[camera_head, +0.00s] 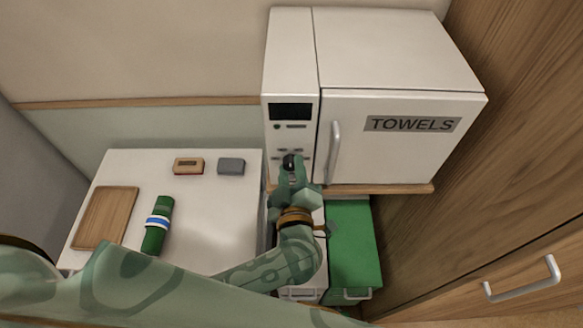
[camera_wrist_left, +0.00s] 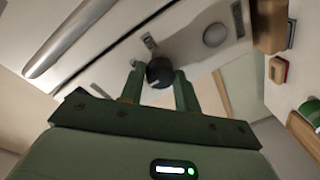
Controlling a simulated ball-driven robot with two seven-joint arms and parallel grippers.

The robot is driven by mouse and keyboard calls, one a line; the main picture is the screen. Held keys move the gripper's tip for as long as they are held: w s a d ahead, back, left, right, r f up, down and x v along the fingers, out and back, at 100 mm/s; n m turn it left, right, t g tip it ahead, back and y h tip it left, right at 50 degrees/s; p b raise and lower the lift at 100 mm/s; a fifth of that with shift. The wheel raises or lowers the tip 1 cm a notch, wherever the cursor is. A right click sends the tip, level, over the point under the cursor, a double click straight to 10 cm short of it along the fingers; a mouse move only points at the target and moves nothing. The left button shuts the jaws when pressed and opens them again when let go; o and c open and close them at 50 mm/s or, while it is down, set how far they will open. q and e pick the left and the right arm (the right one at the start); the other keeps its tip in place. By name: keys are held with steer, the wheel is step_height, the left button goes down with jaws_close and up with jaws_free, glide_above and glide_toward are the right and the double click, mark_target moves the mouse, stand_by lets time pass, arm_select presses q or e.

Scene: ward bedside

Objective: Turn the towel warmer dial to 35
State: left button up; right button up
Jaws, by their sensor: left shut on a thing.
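The towel warmer (camera_head: 395,50) is a white box with a door marked TOWELS, a door handle (camera_head: 334,152) and a narrow control panel on its left. A dark display (camera_head: 290,112) sits high on that panel and I cannot read a number on it. The dark round dial (camera_wrist_left: 159,72) is low on the panel, between the fingers of my left gripper (camera_wrist_left: 158,88) in the left wrist view. My left gripper also shows in the head view (camera_head: 291,166), shut on the dial and hiding most of it. The dial's pointer and setting cannot be read. My right gripper is not in view.
A white table (camera_head: 215,225) at left holds a wooden board (camera_head: 105,217), a green rolled item (camera_head: 156,225) with a blue and white band, a red-tan block (camera_head: 188,166) and a grey block (camera_head: 231,166). A green cabinet (camera_head: 350,245) stands under the warmer. Wooden panelling closes the right.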

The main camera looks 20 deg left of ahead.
arm_select(q)
steer(key=n, duration=0.5)
steer(key=shift+f+h, duration=0.1)
steer(key=shift+h, duration=0.2)
steer(key=n+b, duration=0.1)
steer(key=n, duration=0.4)
steer(key=shift+a+h, duration=0.1)
steer(key=shift+h, duration=0.3)
steer(key=n+b, duration=0.3)
steer(key=n, duration=0.2)
steer(key=n+b, duration=0.2)
steer(key=n, duration=0.1)
steer(key=shift+a+h, duration=0.1)
steer(key=shift+h, duration=0.2)
steer(key=shift+n+b, duration=0.45)
steer(key=shift+n, duration=0.25)
steer(key=o, duration=1)
